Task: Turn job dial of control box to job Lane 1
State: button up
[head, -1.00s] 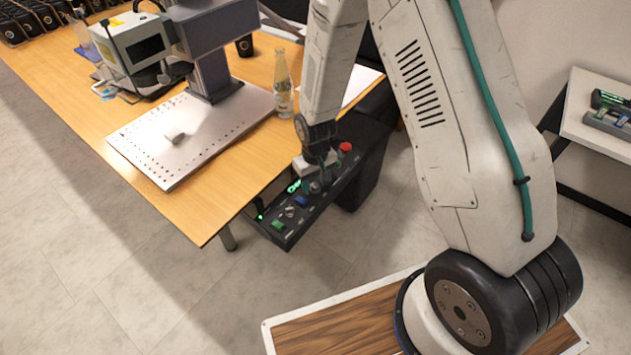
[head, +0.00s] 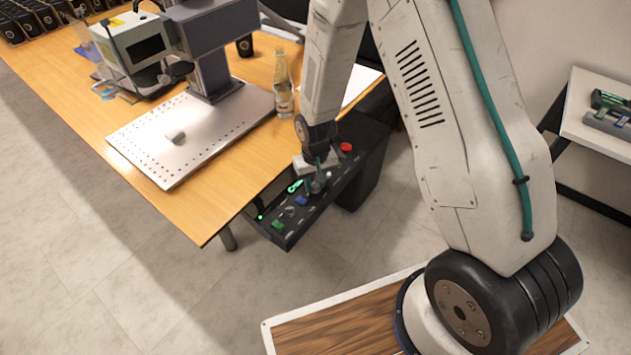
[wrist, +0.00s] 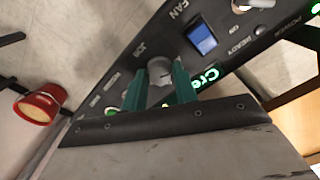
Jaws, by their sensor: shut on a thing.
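The control box (head: 283,232) is a dark panel mounted at the table's edge. In the wrist view its sloped face (wrist: 213,75) carries printed labels, among them FAN and JOB. The job dial (wrist: 160,70) is a grey round knob below the JOB label. My gripper (wrist: 158,84) has its two green fingers on either side of the dial, shut on it. In the head view my gripper (head: 319,183) reaches down onto the box, and the dial is mostly hidden there. The dial's pointer setting cannot be read clearly.
A red emergency button (wrist: 38,107) stands at the left. A glass bottle (head: 283,88) and the marker's perforated plate (head: 150,150) are on the wooden table (head: 205,215).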

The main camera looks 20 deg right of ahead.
aim_at(315, 185)
jog(key=shift+m, duration=2)
jog(key=o, duration=1)
jog(key=shift+c, duration=0.2)
notch_tip(315, 185, up, 8)
jog(key=shift+f, duration=0.1)
